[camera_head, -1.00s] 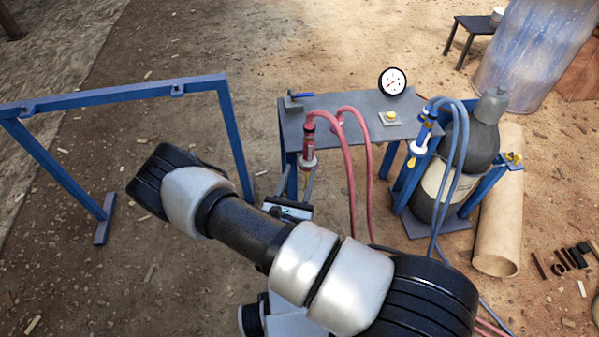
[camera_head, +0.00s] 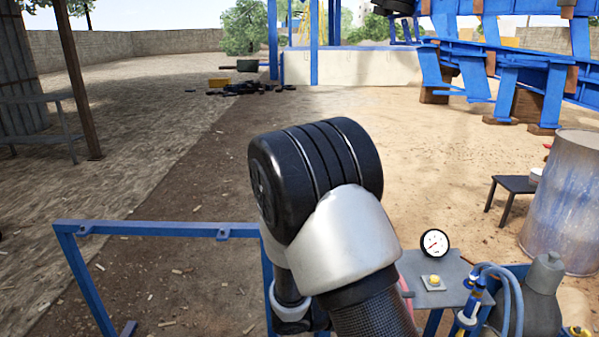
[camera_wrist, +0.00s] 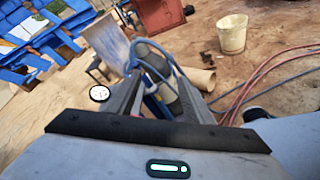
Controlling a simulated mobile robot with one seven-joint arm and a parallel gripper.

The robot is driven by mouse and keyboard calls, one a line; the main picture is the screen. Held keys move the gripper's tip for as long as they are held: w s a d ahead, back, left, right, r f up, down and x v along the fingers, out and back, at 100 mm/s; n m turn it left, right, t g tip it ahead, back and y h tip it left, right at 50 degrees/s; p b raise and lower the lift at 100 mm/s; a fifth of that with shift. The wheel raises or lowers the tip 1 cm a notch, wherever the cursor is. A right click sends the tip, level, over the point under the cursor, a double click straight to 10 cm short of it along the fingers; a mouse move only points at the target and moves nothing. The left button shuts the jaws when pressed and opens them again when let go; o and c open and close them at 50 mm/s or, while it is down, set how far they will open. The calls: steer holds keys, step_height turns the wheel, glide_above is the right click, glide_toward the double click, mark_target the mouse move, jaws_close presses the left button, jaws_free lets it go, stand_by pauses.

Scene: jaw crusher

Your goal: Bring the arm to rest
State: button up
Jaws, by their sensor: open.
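My arm (camera_head: 345,245) rises from the bottom of the head view, bent at a large black and silver joint. A lower grey link (camera_head: 290,308) shows just behind it. My gripper is hidden in the head view. In the wrist view my gripper (camera_wrist: 160,132) shows as a pale grey housing with a dark front edge and a lit green strip. It is open, its fingertips are not clearly seen, and nothing held shows.
A blue frame (camera_head: 150,228) stands at the lower left. A grey bench (camera_head: 445,285) with a gauge (camera_head: 435,243) stands at lower right, beside a gas cylinder (camera_head: 540,295) and hoses. A drum (camera_head: 565,205) stands farther right. A bucket (camera_wrist: 232,34) shows in the wrist view. Open ground lies beyond my arm.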

steer(key=s+r+m+g+y, duration=0.3)
steer(key=s+r+m+y, duration=0.55)
steer(key=s, duration=0.25)
steer(key=s+a+r+m+t+y, duration=0.3)
steer(key=a+r+m+t+y, duration=0.25)
steer(key=a+r, duration=0.3)
step_height(320, 180, up, 18)
steer(key=p, duration=1.7)
steer(key=shift+s+d+r, duration=0.15)
steer(key=shift+s+d, duration=0.05)
steer(key=shift+d, duration=0.1)
